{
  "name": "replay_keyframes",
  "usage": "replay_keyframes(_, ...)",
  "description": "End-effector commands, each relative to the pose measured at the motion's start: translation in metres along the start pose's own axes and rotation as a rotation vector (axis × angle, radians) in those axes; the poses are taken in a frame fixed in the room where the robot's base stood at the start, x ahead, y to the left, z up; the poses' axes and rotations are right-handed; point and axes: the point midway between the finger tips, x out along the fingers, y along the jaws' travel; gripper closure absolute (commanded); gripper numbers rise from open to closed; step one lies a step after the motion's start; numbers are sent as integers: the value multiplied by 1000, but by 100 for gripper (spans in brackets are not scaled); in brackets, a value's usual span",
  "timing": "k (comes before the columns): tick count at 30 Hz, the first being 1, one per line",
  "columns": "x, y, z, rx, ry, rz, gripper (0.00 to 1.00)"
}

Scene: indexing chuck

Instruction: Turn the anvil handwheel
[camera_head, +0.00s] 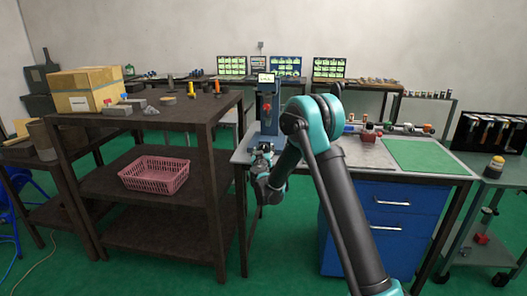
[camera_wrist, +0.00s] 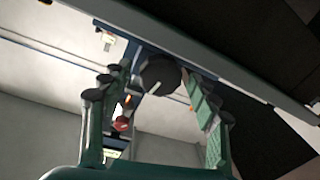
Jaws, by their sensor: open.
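A dark round wheel (camera_wrist: 160,75), which looks like the handwheel, shows in the wrist view with a pale mark on its face. My gripper (camera_wrist: 162,84) is open, with one green-padded finger on each side of the wheel. Contact between the fingers and wheel cannot be made out. In the head view, my gripper (camera_head: 262,160) is at the left front of the metal workbench, just below a blue upright machine (camera_head: 267,112) with a small lit display. The handwheel cannot be made out there, as my wrist and gripper cover that spot.
A dark shelf table (camera_head: 165,120) stands close on the left, with a pink basket (camera_head: 154,174) on its middle shelf. The bench (camera_head: 365,150) holds a green mat (camera_head: 418,155) and tools, above blue drawers (camera_head: 385,200).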

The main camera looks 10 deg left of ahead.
Motion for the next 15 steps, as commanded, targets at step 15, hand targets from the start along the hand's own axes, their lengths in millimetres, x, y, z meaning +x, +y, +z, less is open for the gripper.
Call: replay_keyframes(15,0,0,0,0,0,0,79)
